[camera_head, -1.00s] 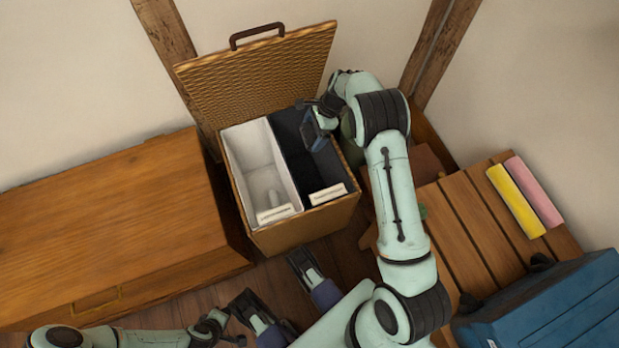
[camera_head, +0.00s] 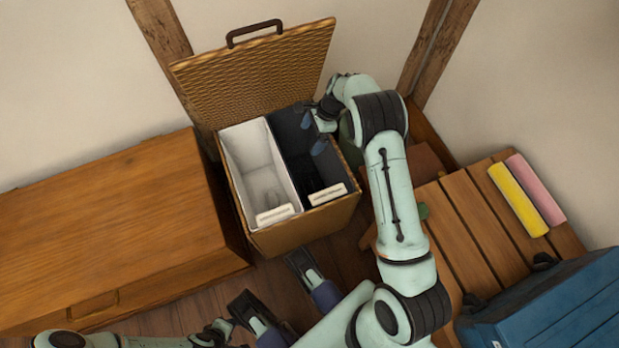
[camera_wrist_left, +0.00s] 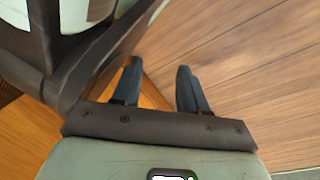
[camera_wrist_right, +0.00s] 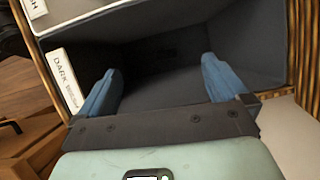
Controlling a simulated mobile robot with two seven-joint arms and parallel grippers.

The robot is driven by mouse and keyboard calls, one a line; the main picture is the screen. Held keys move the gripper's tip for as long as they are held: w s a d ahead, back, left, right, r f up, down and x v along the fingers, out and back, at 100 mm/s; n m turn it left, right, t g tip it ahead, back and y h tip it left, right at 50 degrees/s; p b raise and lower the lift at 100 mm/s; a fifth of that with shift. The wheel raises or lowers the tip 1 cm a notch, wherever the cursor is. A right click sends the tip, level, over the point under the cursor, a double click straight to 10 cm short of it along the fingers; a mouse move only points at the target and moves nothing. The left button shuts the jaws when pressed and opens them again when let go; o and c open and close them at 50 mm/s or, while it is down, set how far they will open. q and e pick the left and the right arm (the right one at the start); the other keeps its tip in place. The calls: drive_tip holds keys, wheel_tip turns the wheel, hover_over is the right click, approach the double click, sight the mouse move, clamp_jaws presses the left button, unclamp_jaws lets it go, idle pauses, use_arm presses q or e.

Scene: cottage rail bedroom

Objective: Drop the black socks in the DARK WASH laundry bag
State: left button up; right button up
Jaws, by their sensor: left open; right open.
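The DARK WASH bag (camera_head: 297,140) is the dark right-hand compartment of a wicker hamper with its lid raised. Its label (camera_wrist_right: 65,78) reads DARK in the right wrist view. My right gripper (camera_head: 312,134) is over the bag's mouth, pointing down, its fingers open and apart. In the right wrist view, nothing shows between the fingers (camera_wrist_right: 160,66). I cannot make out the black socks against the bag's dark inside. My left gripper (camera_wrist_left: 160,68) is open and empty above the wooden floor.
The white-lined compartment (camera_head: 235,150) is beside the dark one, with a pale shape inside. The raised lid (camera_head: 255,75) stands behind. A wooden chest (camera_head: 110,220) is at left. A slatted bench (camera_head: 470,215) and blue case (camera_head: 550,310) are at right.

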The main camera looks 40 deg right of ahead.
use_arm(q)
drive_tip(key=w+d+r+t+p, duration=0.1)
drive_tip(key=w+r+t+p, duration=0.1)
drive_tip(key=w+r, duration=0.3)
drive_tip(key=shift+w+r+p, duration=0.4)
drive_tip(key=shift+w+p, duration=0.2)
drive_tip(key=shift+w, duration=0.2)
use_arm(e)
drive_tip(key=v, duration=1.3)
drive_tip(key=shift+r, duration=0.15)
drive_tip(key=shift+d, duration=0.1)
